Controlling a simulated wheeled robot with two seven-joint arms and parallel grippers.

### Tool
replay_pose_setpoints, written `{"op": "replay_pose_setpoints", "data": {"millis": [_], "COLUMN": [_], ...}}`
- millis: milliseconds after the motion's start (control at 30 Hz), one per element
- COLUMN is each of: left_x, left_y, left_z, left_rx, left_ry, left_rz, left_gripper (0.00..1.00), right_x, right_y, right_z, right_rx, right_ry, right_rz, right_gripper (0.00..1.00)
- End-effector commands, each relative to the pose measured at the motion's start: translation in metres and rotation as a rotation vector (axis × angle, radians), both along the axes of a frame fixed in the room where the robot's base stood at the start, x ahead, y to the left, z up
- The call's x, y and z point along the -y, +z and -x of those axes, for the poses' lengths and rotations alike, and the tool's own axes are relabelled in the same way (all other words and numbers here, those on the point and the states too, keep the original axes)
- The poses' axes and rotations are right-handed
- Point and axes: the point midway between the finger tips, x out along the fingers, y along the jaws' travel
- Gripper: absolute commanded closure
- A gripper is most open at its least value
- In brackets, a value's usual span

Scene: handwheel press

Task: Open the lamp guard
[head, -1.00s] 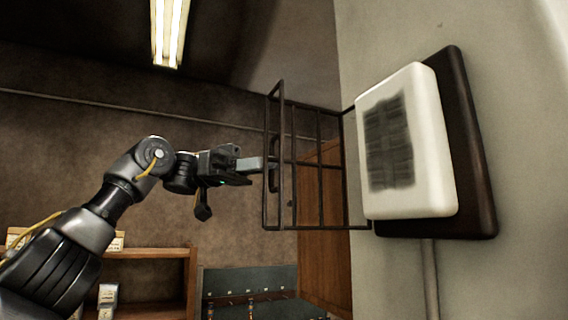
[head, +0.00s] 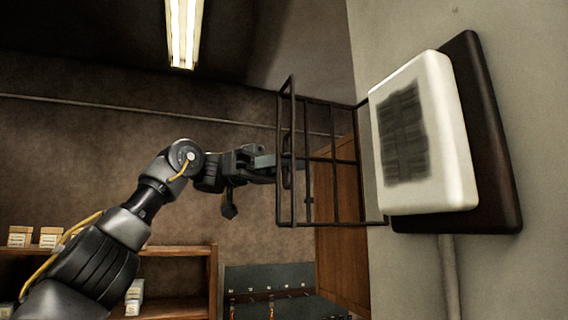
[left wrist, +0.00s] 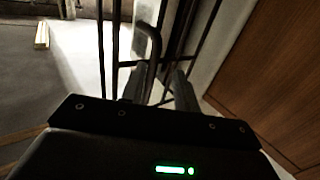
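The lamp guard (head: 333,161), a dark wire cage, stands swung out from the wall to the left of the lamp. It reaches the wall side at its right edge. The white lamp (head: 455,130) with a grey patch sits uncovered on a dark backplate (head: 490,130). My left gripper (head: 283,162) is at the guard's outer left side, by its handle (head: 287,168). In the left wrist view the bent handle (left wrist: 154,45) runs down beside the fingers (left wrist: 166,90), which show a gap between them. Firm contact cannot be told. My right gripper is out of view.
A wooden cabinet (head: 340,255) stands behind the guard. A shelf (head: 180,250) with small boxes is at the lower left, beside a dark rack (head: 265,280). A pipe (head: 450,275) runs down the wall below the lamp. The space left of the guard is free above my arm.

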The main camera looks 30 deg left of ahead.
Motion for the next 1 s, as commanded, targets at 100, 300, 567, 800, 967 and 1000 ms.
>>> {"op": "replay_pose_setpoints", "data": {"millis": [100,300,567,800,967,1000], "left_x": [-0.001,-0.004,-0.036,-0.081,-0.100,-0.102], "left_y": [0.001,0.001,0.001,0.001,0.001,0.001], "left_z": [0.000,0.000,-0.002,-0.004,-0.005,-0.006], "left_rx": [0.002,0.003,0.003,0.002,0.000,0.000], "left_ry": [0.001,0.002,0.005,0.004,0.001,0.001], "left_rz": [0.002,0.004,0.004,0.001,0.003,0.002], "left_gripper": [0.69,0.69,0.69,0.69,0.69,0.69], "right_x": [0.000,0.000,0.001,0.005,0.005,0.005], "right_y": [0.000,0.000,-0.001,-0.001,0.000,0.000], "right_z": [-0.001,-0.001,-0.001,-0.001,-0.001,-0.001], "right_rx": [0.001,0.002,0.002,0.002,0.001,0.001], "right_ry": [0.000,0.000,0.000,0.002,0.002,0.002], "right_rz": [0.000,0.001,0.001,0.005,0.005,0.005], "right_gripper": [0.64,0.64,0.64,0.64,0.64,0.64]}}
